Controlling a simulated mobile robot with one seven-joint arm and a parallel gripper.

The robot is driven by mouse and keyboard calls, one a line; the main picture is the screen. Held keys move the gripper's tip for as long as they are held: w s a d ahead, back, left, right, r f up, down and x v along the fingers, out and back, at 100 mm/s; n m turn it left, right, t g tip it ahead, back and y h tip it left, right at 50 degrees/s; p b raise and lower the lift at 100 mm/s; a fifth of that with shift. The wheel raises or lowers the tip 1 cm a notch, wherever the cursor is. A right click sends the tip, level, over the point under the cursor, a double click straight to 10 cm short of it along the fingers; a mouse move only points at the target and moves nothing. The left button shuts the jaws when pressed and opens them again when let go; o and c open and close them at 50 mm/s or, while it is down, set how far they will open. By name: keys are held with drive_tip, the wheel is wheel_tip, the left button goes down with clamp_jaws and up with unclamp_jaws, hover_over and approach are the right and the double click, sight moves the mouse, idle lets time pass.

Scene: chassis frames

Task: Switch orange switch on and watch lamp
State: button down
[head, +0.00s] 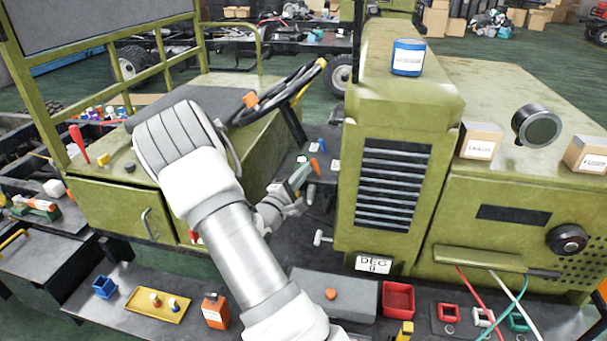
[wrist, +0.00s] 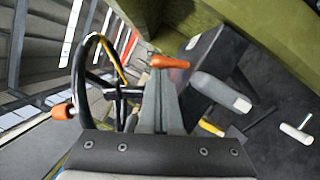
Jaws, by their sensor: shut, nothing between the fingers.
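An orange-tipped lever (head: 314,165) stands on the dark panel between the seat and the green hood. In the wrist view an orange handle (wrist: 168,62) shows just past my fingertips; I cannot tell if they touch. My gripper (head: 301,168) reaches toward that panel, and its fingers (wrist: 162,85) are shut with nothing between them. Which one is the switch is not clear. A round dark-rimmed lamp-like disc (head: 537,126) stands on the right hood and looks unlit.
The steering wheel (head: 283,92) is behind my arm and left of my fingers in the wrist view. A blue lever (head: 320,146) and a white T-handle (head: 322,238) are close by. The green grille block (head: 395,185) rises to the right. A blue can (head: 408,57) stands on top.

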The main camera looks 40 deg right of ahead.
drive_tip(key=shift+s+d+r+m+b, duration=0.1)
drive_tip(key=shift+d+r+m+b, duration=0.05)
drive_tip(key=shift+m+b, duration=0.7)
drive_tip(key=m+b, duration=0.1)
drive_tip(key=b, duration=0.1)
drive_tip(key=shift+s+d+m+g+y+b, duration=0.2)
drive_tip(key=shift+m+g+y+b, duration=0.1)
drive_tip(key=shift+m+g+b, duration=0.1)
drive_tip(key=m+b, duration=0.1)
drive_tip(key=b, duration=0.1)
drive_tip(key=m+b, duration=0.1)
drive_tip(key=b, duration=0.1)
drive_tip(key=s+m+y+b, duration=0.1)
drive_tip(key=b, duration=0.1)
drive_tip(key=shift+d+r, duration=0.3)
drive_tip(key=shift+d, duration=0.05)
drive_tip(key=shift+r, duration=0.35)
drive_tip(key=shift+a, duration=0.15)
